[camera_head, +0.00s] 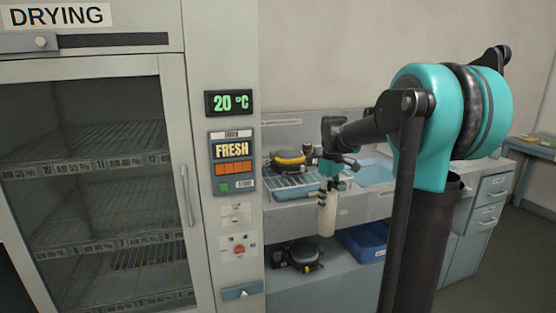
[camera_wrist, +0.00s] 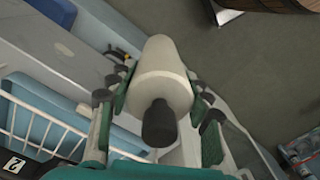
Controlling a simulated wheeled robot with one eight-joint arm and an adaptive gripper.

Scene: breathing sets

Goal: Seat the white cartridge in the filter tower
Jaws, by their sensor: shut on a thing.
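The white cartridge (camera_head: 327,215) hangs upright below my gripper (camera_head: 335,174) in the head view, in front of the bench. In the wrist view the cartridge (camera_wrist: 162,55) is a pale cylinder with a dark knob on its near end. My gripper's fingers (camera_wrist: 162,92) lie along both sides of it and are shut on it. I cannot make out the filter tower in either view.
A drying cabinet (camera_head: 90,190) with wire shelves and a closed glass door stands at left. A blue bin (camera_head: 365,242) sits below. Open floor lies at right.

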